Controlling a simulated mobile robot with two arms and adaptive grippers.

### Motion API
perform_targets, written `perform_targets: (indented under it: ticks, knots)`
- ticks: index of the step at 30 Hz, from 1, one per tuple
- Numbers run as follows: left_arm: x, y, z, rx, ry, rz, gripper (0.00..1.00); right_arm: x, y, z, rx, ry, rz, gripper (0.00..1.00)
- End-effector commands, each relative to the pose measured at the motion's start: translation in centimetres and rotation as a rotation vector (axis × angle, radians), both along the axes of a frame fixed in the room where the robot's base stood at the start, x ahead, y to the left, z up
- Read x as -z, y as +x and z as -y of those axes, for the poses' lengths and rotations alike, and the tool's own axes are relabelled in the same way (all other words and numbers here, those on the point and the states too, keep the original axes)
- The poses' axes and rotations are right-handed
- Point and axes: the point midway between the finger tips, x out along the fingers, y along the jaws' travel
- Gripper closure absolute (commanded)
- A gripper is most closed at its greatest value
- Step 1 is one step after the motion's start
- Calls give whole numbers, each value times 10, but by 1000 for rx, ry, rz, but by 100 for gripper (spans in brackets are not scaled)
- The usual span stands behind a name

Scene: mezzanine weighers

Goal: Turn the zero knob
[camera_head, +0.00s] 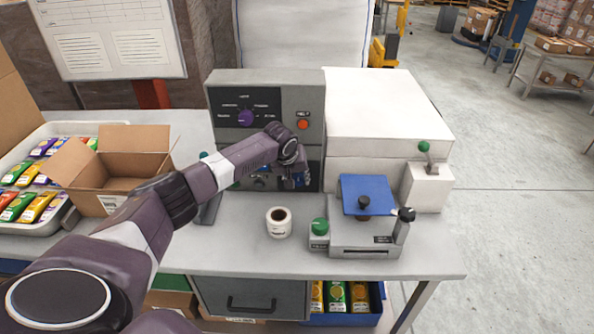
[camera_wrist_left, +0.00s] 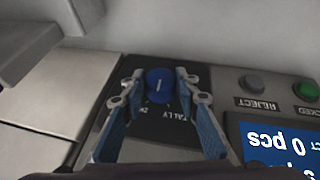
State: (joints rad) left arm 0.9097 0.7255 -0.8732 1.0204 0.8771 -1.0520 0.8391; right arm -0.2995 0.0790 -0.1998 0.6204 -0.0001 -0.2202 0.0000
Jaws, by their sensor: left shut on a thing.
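The blue knob (camera_wrist_left: 160,86) shows in the left wrist view on a dark panel, with a white pointer line on its face. The word TALLY and part of another label stand beside it. My left gripper (camera_wrist_left: 160,82) has a finger on each side of the knob and is shut on it. In the head view my left gripper (camera_head: 298,180) is at the front of the grey machine (camera_head: 312,112), and its wrist hides the knob there. My right gripper is out of view.
A blue display (camera_wrist_left: 285,145) reading 0 pcs and a REJECT button (camera_wrist_left: 251,85) sit beside the knob. A purple dial (camera_head: 246,118) and orange button (camera_head: 303,124) are higher up. A label roll (camera_head: 279,222), a blue-topped device (camera_head: 366,195) and an open carton (camera_head: 118,165) stand on the bench.

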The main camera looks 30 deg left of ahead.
Motion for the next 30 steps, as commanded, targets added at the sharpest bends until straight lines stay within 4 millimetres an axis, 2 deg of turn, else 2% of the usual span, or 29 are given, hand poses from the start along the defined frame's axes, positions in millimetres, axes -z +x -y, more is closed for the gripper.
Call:
perform_targets:
  ticks: [1,7,18,30]
  knots:
    - [-3,0,4,1,36,-31,95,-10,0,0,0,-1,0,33]
    - [2,1,6,1,196,-128,95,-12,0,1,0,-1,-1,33]
    - [6,3,7,0,429,-268,95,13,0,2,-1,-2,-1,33]
    - [4,2,7,-1,530,-332,95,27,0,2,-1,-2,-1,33]
